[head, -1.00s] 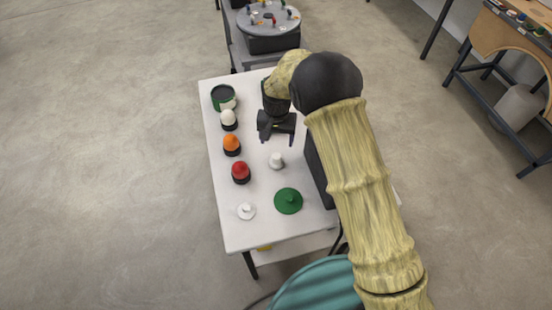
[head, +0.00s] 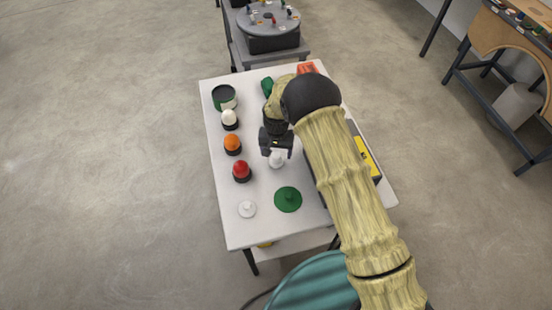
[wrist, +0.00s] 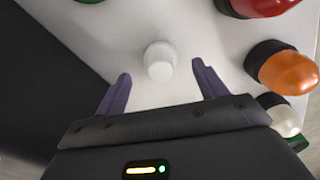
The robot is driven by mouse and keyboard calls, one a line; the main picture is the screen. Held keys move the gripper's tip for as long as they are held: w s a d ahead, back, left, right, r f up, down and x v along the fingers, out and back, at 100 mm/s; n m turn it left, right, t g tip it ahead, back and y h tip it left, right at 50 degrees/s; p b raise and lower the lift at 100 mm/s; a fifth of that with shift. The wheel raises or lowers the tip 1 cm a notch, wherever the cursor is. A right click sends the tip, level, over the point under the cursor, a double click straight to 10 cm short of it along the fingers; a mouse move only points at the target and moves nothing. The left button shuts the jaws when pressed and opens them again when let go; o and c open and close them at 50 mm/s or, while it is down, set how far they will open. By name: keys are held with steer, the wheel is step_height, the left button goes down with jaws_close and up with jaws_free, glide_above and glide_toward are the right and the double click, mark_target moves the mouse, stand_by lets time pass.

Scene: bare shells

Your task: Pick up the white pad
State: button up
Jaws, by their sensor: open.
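Two white pieces stand on the white table (head: 232,232). One is a flat white disc with a small knob (head: 247,209), near the table's front left. The other is a small, round-topped white piece (head: 277,161), partly hidden by my gripper (head: 277,151) in the head view. In the wrist view this white piece (wrist: 160,60) stands upright just ahead of and between the fingertips (wrist: 161,73), with space on both sides. My gripper is open and empty. I cannot tell for sure which white piece is the pad; the flat disc looks most like one.
A green disc with a knob (head: 288,199) lies right of the white disc. Red (head: 241,170), orange (head: 232,143) and white (head: 229,118) domes on black bases line the left side, with a green tin (head: 223,98) behind. A dark box with yellow (head: 366,156) stands right.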

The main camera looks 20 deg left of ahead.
mark_target(276, 155)
steer(key=shift+w+a+f+p, duration=0.1)
steer(key=shift+f+p, duration=0.6)
steer(key=shift+f, duration=1.25)
steer(key=c, duration=1.1)
